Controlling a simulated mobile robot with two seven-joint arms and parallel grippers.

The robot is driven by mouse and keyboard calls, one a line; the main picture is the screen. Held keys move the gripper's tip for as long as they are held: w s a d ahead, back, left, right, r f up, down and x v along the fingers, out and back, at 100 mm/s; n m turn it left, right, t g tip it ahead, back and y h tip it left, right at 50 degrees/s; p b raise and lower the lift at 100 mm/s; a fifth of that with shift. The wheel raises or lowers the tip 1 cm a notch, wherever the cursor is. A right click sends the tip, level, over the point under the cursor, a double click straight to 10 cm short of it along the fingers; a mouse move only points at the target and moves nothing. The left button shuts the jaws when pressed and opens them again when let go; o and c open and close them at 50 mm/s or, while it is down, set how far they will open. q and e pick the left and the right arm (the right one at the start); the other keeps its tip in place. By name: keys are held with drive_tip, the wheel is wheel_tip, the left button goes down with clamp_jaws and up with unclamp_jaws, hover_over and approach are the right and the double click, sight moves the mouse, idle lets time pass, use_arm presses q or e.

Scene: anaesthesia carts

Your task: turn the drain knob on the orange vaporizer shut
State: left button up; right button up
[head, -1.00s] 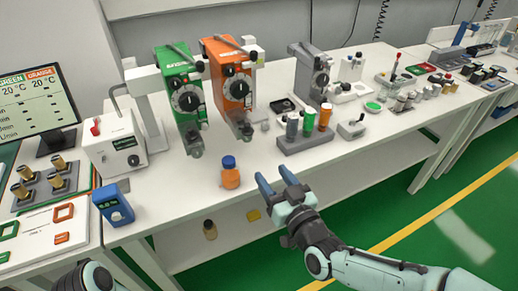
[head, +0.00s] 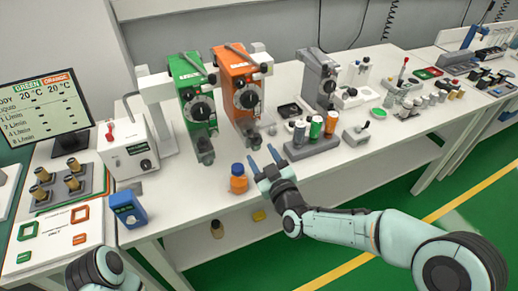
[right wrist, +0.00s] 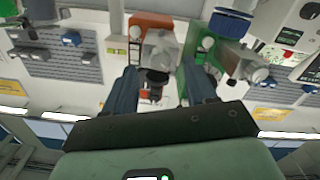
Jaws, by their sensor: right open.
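The orange vaporizer (head: 233,70) stands upright on the white bench, right of the green vaporizer (head: 187,85), with a dark dial on its front. Its grey drain part (head: 253,137) is low at the front; how far the knob is turned cannot be told. My right gripper (head: 262,156) is open and empty, just in front of this drain part, fingers pointing at it. In the right wrist view, the orange body (right wrist: 150,24) and grey drain part (right wrist: 160,50) appear between the two fingers, apart from them. My left gripper is not in view.
An orange bottle with a blue cap (head: 238,178) stands left of my right gripper, close to it. A grey rack of vials (head: 312,146) stands to the right. A blue device (head: 127,209) and a white box (head: 128,147) stand at left.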

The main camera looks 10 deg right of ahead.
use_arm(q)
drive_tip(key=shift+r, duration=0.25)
use_arm(e)
drive_tip(key=shift+x, duration=1.4)
clamp_jaws()
drive_tip(key=m+b, duration=0.1)
drive_tip(key=b, duration=0.1)
drive_tip(key=m+b, duration=0.3)
drive_tip(key=b, duration=0.1)
drive_tip(key=shift+f, duration=0.3)
drive_tip(key=shift+r+m+y+b, duration=0.2)
drive_tip(key=shift+m+y+b, duration=0.1)
drive_tip(key=shift+m+b, duration=0.35)
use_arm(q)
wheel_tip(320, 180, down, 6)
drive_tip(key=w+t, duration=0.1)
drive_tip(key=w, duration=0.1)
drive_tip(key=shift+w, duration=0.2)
use_arm(e)
unclamp_jaws()
